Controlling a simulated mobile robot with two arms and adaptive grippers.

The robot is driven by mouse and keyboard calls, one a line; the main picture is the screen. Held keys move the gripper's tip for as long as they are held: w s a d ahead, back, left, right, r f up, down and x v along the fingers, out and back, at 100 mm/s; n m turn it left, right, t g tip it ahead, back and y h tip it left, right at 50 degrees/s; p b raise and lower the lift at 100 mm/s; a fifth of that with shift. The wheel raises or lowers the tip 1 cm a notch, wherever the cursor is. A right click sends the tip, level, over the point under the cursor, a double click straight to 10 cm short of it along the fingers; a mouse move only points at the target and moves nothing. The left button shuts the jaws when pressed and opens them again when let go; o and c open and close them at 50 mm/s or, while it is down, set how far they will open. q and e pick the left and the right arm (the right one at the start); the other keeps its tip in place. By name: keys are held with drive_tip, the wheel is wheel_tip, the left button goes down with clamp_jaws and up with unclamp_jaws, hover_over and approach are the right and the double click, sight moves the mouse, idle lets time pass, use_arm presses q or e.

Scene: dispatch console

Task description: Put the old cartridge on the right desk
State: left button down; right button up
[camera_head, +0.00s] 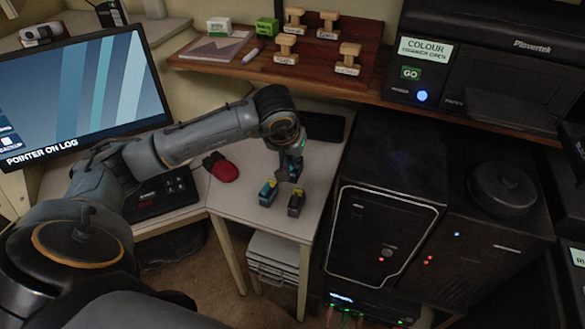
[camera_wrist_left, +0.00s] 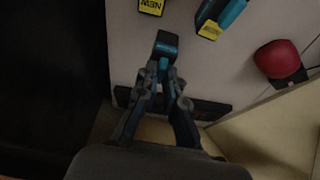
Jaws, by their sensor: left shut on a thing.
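My left gripper (camera_head: 291,168) is over the light right desk (camera_head: 240,200), and it also shows in the wrist view (camera_wrist_left: 164,84). It is shut on a small dark cartridge with a teal side (camera_wrist_left: 166,45), taken as the old cartridge; no label on it can be read. I cannot tell whether it touches the desk. Two cartridges with yellow labels stand close by on the desk: a blue one (camera_head: 268,193) and a darker one (camera_head: 296,203). In the wrist view their labels read NEW (camera_wrist_left: 150,6) (camera_wrist_left: 209,29). My right gripper is not in view.
A red and black object (camera_head: 222,168) lies left of the gripper, with a keyboard (camera_head: 160,197) beyond it. A flat black item (camera_head: 325,127) lies at the desk's back. A wooden shelf with several stamps (camera_head: 290,47) overhangs behind. A black computer tower (camera_head: 385,220) stands right of the desk.

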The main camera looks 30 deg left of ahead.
use_arm(q)
wheel_tip(320, 180, down, 3)
drive_tip(key=shift+f, duration=0.1)
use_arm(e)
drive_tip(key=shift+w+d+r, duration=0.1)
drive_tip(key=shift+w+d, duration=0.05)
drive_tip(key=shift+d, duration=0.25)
use_arm(q)
drive_tip(key=shift+f, duration=0.2)
drive_tip(key=c, duration=1.5)
unclamp_jaws()
drive_tip(key=shift+o, duration=0.2)
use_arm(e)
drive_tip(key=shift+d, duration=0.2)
use_arm(q)
drive_tip(key=shift+r, duration=0.1)
drive_tip(key=shift+r, duration=0.15)
drive_tip(key=v, duration=1.2)
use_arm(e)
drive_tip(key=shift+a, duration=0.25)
use_arm(q)
drive_tip(key=shift+s, duration=0.1)
